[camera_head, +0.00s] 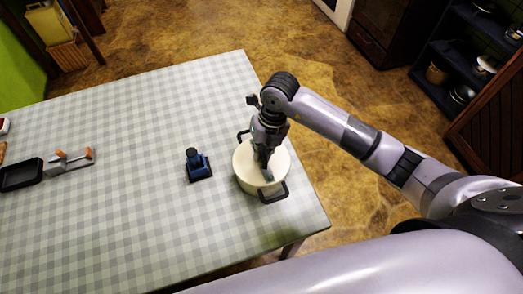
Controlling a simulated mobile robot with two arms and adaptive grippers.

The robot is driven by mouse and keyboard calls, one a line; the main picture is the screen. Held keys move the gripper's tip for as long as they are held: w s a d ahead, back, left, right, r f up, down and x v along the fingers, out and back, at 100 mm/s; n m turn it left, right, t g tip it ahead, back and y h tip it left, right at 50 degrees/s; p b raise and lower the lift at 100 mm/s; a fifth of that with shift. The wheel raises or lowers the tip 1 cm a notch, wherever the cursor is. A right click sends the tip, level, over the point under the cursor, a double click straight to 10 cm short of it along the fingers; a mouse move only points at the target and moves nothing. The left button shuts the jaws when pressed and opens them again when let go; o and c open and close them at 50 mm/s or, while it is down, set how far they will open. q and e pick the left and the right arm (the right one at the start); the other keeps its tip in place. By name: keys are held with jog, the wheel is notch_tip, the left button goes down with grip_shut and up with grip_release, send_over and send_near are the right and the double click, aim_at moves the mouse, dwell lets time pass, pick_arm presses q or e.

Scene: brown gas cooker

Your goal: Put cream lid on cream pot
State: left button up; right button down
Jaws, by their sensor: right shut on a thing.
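The cream pot (250,186) stands near the right edge of the checked table, with a dark handle on each of two sides. The cream lid (279,160) covers the pot's top as a pale disc. My right gripper (266,170) points down over the middle of the lid and is shut on it, most likely at its knob, which the fingers hide. I cannot tell whether the lid rests fully on the rim or is held slightly above it. My left gripper is not in view.
The checked table (130,210) has a small dark blue object (198,166) left of the pot. A black tray (21,175) and a grey holder with orange parts (70,161) lie at the far left. Much of the table is clear. Shelves (465,60) stand beyond.

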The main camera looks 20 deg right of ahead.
jog(key=c, duration=1.6)
grip_release()
jog(key=r, duration=0.4)
jog(key=d+r, duration=0.1)
jog(key=r, duration=0.3)
jog(key=d+r, duration=0.1)
jog(key=r, duration=0.2)
jog(key=shift+d+r, duration=0.1)
jog(key=shift+r, duration=0.3)
